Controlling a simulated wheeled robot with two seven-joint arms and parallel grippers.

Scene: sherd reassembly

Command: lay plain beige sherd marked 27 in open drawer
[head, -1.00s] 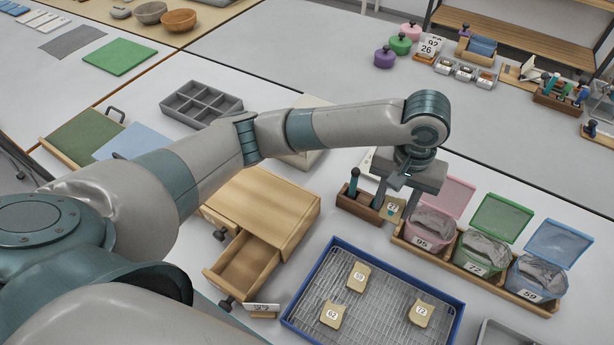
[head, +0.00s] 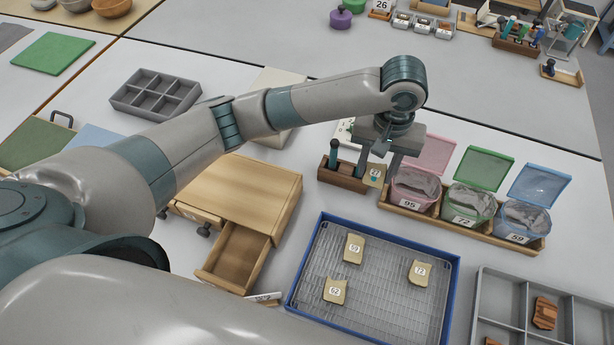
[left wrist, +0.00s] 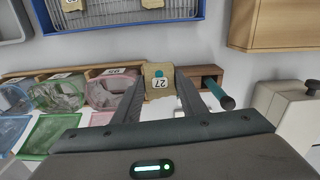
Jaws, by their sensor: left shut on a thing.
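The plain beige sherd marked 27 (head: 374,175) is between the fingers of my left gripper (head: 378,170), beside the pink bin. In the left wrist view the sherd (left wrist: 158,74) shows its 27 label and a teal spot between the fingertips (left wrist: 160,88). My left gripper is shut on it. The open drawer (head: 234,256) sticks out from the front of a small wooden cabinet (head: 240,195), to the lower left of the gripper. The drawer's visible inside looks empty. My right gripper is not in view.
A blue-rimmed wire tray (head: 375,308) with beige sherds 59, 62 and 72 lies right of the drawer. Lidded bins (head: 468,208) marked 95, 72 and 59 stand near the gripper. A wooden tool holder (head: 340,175) is just left of it. A grey divided tray (head: 510,290) is lower right.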

